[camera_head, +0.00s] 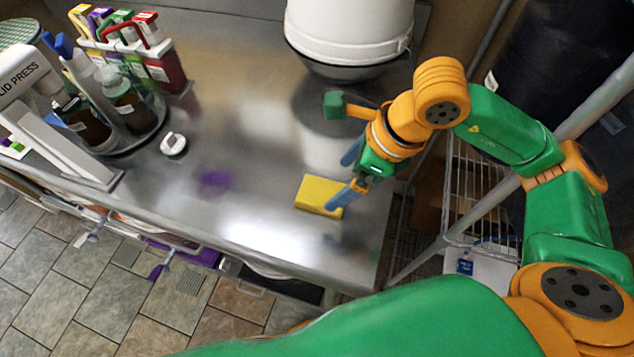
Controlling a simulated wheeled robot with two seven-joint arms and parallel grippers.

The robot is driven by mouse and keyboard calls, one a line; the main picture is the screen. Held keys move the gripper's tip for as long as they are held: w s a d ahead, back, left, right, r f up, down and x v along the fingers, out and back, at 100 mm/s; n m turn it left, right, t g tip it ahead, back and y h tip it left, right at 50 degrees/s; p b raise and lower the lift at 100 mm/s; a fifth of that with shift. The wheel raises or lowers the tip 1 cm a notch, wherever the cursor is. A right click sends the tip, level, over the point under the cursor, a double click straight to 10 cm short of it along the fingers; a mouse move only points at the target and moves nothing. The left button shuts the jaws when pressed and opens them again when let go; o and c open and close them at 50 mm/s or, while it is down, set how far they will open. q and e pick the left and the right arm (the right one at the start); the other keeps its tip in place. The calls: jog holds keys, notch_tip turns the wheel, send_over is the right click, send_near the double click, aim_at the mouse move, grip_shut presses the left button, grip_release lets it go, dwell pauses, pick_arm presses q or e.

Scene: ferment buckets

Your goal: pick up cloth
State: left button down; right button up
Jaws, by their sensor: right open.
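A yellow folded cloth (315,194) lies flat on the steel counter, near its front edge and towards the right end. My right gripper (347,174) is over the counter at the right side of the cloth, with its two blue fingers apart. One finger overlaps the right end of the cloth in the picture; I cannot tell whether it touches. The other finger is farther back, clear of the cloth. Nothing is between the fingers. My left gripper is not in view.
A white bucket (347,30) stands at the back of the steel counter (250,130). At the left are a white press (45,110), bottles on a round tray (128,105) and a carrier of colourful cartons (160,65). A small white object (173,145) lies nearby. The counter's middle is clear.

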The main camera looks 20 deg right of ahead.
aim_at(324, 192)
jog(key=shift+s+a+f, duration=0.1)
jog(key=shift+s+f, duration=0.05)
jog(key=shift+f, duration=0.15)
jog(key=p+x, duration=0.2)
jog(key=shift+a+f, duration=0.2)
jog(key=shift+a, duration=0.2)
jog(key=f, duration=0.1)
jog(key=w+f, duration=0.1)
jog(key=a+f, duration=0.1)
jog(key=shift+w, duration=0.35)
jog(key=shift+s, duration=0.15)
jog(key=c, duration=0.5)
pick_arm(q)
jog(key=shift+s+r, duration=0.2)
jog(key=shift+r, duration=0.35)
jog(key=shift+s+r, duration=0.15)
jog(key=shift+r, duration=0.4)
pick_arm(e)
jog(key=c, duration=0.7)
